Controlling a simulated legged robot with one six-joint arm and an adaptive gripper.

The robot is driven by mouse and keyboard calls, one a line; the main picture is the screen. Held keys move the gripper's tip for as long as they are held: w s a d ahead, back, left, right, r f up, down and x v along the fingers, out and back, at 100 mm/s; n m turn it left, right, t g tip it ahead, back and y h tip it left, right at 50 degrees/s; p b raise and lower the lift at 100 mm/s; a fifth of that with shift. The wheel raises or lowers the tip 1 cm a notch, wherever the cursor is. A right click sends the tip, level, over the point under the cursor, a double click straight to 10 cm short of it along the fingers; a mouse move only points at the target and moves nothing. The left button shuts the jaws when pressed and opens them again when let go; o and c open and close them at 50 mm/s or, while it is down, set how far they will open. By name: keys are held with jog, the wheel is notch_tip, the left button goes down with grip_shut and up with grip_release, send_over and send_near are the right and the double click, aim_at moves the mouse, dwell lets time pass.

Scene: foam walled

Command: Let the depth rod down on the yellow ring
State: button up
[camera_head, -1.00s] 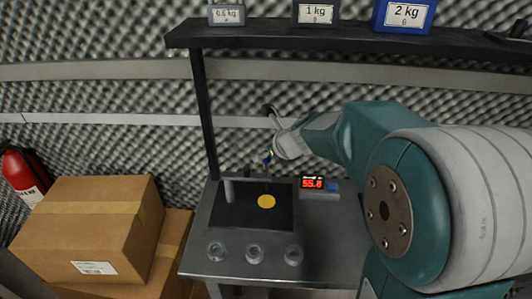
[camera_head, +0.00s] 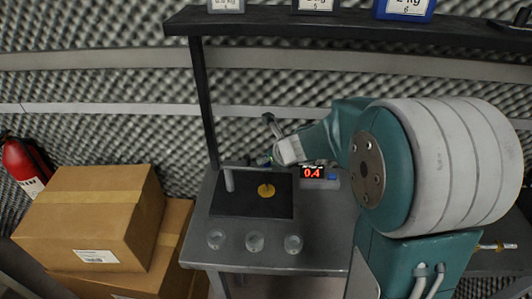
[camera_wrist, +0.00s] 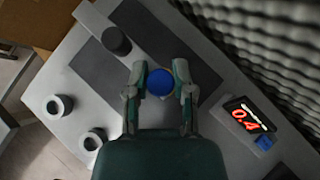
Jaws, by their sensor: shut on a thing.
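The yellow ring (camera_head: 266,190) shows as a flat yellow disc on the dark mat (camera_head: 232,207) of the grey table. My gripper (camera_wrist: 160,84) is shut on the depth rod, whose round blue top (camera_wrist: 160,82) sits between the two fingers in the wrist view. In the head view the gripper (camera_head: 271,161) is low above the ring, and a thin dark line comes down onto the yellow. Whether the rod's tip touches the ring cannot be told. The red display (camera_head: 313,172) reads 0.4.
Small round cups (camera_head: 255,242) line the table's front. Cardboard boxes (camera_head: 88,212) stand at left. A dark shelf (camera_head: 270,26) crosses above.

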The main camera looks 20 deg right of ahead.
jog(key=shift+f, duration=0.1)
jog(key=o, duration=0.9)
jog(key=shift+c, duration=0.2)
jog(key=shift+s+d+r, duration=0.1)
jog(key=shift+s+r, duration=0.05)
jog(key=shift+r, duration=0.05)
jog(key=v, duration=1.1)
jog(key=shift+s, duration=0.2)
jog(key=shift+r, duration=0.1)
